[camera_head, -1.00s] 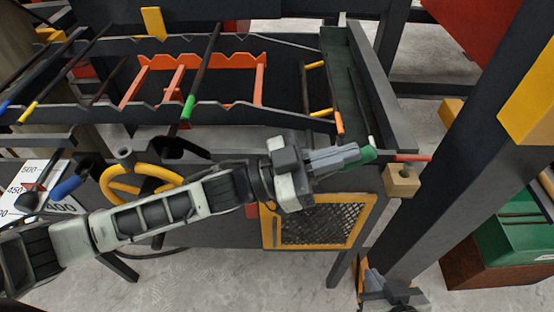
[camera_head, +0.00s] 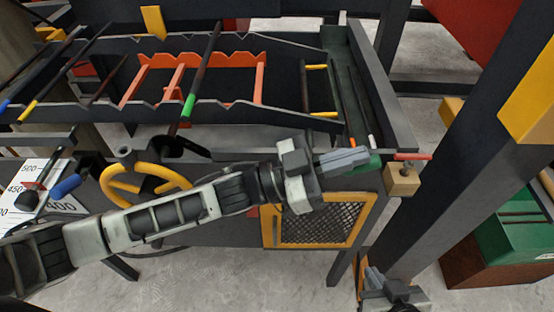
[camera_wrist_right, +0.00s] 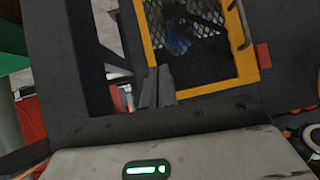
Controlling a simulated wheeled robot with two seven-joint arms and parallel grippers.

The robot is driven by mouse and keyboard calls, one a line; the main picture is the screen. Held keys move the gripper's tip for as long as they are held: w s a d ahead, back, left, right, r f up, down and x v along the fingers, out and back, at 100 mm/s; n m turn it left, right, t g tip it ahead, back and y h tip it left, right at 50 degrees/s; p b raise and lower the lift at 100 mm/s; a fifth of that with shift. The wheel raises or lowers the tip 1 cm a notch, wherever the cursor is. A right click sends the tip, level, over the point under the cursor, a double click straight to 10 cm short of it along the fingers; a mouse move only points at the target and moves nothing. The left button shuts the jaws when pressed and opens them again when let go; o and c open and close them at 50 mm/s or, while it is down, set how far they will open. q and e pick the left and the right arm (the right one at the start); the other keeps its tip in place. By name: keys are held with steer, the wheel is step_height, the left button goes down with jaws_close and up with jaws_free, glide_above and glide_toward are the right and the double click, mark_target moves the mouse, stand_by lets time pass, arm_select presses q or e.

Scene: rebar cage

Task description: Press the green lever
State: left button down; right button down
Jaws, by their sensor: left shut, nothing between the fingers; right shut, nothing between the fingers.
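The green lever (camera_head: 372,165) shows as a short green end at the right end of the dark bench, just above the yellow-framed mesh panel. My left gripper (camera_head: 352,157) is shut and empty. Its fingers lie across the upper part of the lever and hide some of it; they look in contact, but I cannot be sure. My right gripper (camera_head: 374,276) is low at the bottom right, apart from the lever. Its fingers are shut and empty, and also show in the right wrist view (camera_wrist_right: 157,84).
An orange notched rack (camera_head: 259,82) and a green-tipped rod (camera_head: 189,105) are on the bench. A yellow wheel (camera_head: 128,187) is at the left. A wooden block (camera_head: 402,181) hangs right of the lever. A dark slanted post (camera_head: 450,150) stands at the right.

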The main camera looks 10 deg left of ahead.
arm_select(q)
steer(key=shift+r, duration=0.1)
arm_select(e)
steer(key=shift+r, duration=0.1)
